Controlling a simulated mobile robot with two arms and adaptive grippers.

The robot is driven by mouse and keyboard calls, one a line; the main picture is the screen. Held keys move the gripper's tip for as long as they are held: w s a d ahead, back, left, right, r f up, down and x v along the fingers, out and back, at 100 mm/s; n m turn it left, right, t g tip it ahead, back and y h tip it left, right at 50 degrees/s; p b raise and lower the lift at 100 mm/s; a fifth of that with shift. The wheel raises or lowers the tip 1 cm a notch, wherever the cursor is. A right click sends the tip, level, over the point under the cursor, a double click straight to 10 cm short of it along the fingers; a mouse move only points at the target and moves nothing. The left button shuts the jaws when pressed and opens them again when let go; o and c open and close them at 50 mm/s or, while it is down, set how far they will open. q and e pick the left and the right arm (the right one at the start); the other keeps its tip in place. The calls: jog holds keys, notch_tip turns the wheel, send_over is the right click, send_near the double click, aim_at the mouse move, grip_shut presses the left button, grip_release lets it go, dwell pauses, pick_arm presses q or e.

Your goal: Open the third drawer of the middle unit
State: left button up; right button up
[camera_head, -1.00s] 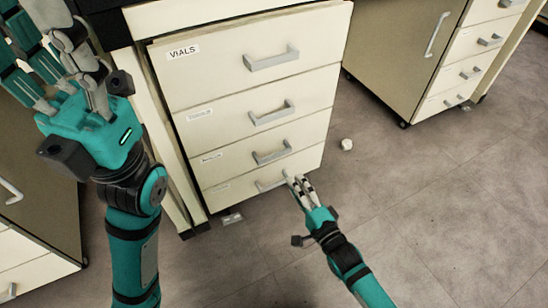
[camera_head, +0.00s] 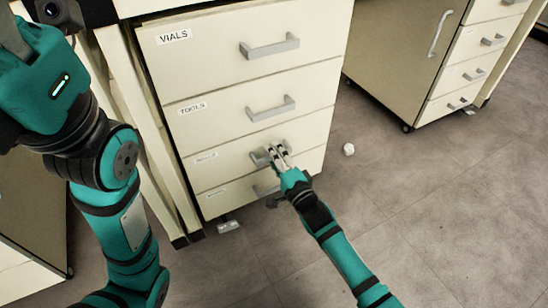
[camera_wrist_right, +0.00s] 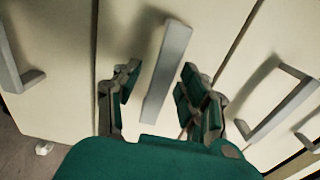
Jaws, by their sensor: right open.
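The middle unit is a cream cabinet with a column of drawers. Its third drawer (camera_head: 220,163) is closed, flush with the other fronts. Its grey handle (camera_head: 257,157) is partly covered by my right gripper (camera_head: 275,150). In the right wrist view the handle (camera_wrist_right: 168,72) stands between the two open fingers of the right gripper (camera_wrist_right: 157,88), with a gap to each side. The fingers point at the drawer front. My left gripper (camera_head: 42,80) is at the upper left of the head view; its fingers are largely cut off by the frame edge.
The drawer above, labelled TOOLS (camera_head: 215,112), and the top one, labelled VIALS (camera_head: 210,50), are closed. A fourth drawer (camera_head: 225,190) lies below. Another cabinet (camera_head: 400,65) stands at the upper right.

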grip_shut()
dwell(0.7)
